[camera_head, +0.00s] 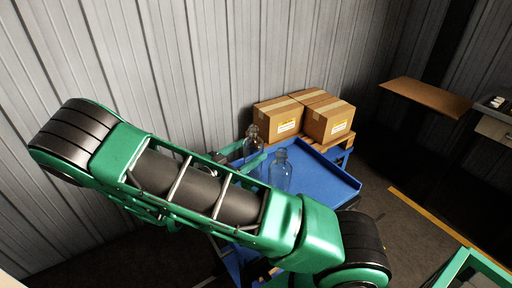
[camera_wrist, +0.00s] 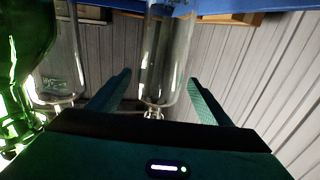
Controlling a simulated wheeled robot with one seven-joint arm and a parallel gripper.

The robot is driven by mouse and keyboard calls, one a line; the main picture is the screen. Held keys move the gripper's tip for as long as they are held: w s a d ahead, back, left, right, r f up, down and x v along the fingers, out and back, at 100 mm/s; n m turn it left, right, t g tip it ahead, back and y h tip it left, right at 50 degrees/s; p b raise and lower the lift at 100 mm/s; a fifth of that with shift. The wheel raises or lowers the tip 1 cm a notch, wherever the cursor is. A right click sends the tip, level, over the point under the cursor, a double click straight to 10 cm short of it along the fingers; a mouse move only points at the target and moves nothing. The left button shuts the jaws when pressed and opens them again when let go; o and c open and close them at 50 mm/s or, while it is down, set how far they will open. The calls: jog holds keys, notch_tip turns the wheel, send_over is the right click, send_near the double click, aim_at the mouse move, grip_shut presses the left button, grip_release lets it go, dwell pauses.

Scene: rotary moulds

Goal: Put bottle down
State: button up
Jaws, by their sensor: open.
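Two clear glass bottles stand upright on the blue tray table (camera_head: 328,178). The rear bottle (camera_head: 252,143) has green finger parts of my gripper (camera_head: 250,160) beside it; the front bottle (camera_head: 280,174) stands to its right. In the wrist view, which looks upside down, my gripper (camera_wrist: 158,78) is open. One bottle (camera_wrist: 168,45) shows between its two spread fingers, with a gap visible on each side. Another bottle (camera_wrist: 57,65) shows to the left, outside the fingers. My arm hides the front left part of the table.
Cardboard boxes (camera_head: 328,120) sit on a wooden pallet behind the table, near the corrugated wall (camera_head: 240,60). The tray's right part is clear. A brown board (camera_head: 428,98) is at the right, and a green frame (camera_head: 470,268) at the lower right.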

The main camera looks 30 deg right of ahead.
jog(key=a, duration=0.3)
jog(key=s+a, duration=0.1)
jog(key=a, duration=0.1)
jog(key=shift+s+a, duration=0.1)
jog(key=shift+a, duration=0.3)
